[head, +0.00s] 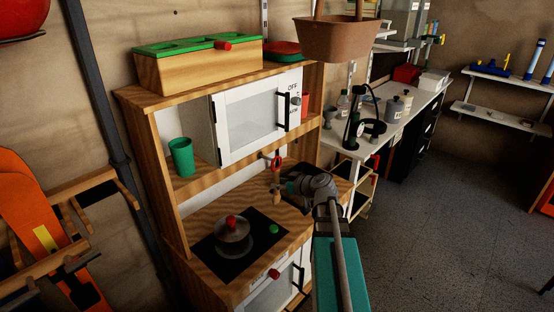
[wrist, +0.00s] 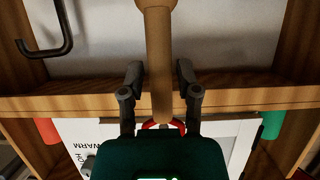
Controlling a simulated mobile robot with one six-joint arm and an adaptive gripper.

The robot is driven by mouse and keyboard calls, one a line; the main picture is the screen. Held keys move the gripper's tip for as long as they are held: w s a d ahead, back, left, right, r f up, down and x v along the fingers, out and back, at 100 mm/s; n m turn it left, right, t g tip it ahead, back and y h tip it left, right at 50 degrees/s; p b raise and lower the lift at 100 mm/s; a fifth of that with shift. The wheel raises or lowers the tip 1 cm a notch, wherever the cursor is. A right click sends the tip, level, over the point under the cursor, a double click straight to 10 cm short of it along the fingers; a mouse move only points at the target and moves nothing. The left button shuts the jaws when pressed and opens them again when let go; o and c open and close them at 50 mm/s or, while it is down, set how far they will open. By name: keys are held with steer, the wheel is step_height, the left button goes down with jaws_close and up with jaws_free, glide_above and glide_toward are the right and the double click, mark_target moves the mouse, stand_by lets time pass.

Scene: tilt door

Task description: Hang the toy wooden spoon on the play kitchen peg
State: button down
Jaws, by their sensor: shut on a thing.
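The wooden spoon shows in the wrist view (wrist: 158,50) as a light brown handle between the fingers, its wider end at the top edge and a red loop at its other end. My gripper (wrist: 158,78) is shut on the handle. In the head view my gripper (head: 284,185) holds the spoon (head: 276,190) upright above the right side of the play kitchen counter, red loop up. In the head view the hook is small and partly hidden near the loop.
The play kitchen has a white toy microwave (head: 257,117) above, and a shelf with a green cup (head: 181,157). A pot (head: 233,236) stands on the black hob at left. A basket (head: 337,38) hangs above. Open floor lies to the right.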

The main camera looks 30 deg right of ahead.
steer(key=shift+w+a+f, duration=0.1)
steer(key=shift+w+a, duration=0.25)
steer(key=shift+w, duration=0.55)
steer(key=shift+w+a, duration=0.3)
steer(key=shift+w, duration=0.6)
stand_by(1.1)
steer(key=shift+w+a+f+b, duration=0.15)
steer(key=shift+w+f+b, duration=0.15)
steer(key=shift+w+b, duration=0.15)
stand_by(0.9)
steer(key=shift+w+a+f, duration=0.1)
steer(key=shift+w+f, duration=0.05)
steer(key=shift+f, duration=0.15)
stand_by(1.4)
steer(key=shift+c, duration=1.2)
jaws_free()
steer(key=shift+r, duration=0.1)
steer(key=f+p+v, duration=0.1)
steer(key=f+v, duration=0.1)
steer(key=v, duration=0.8)
steer(key=shift+s+d, duration=0.35)
steer(key=shift+s, duration=0.4)
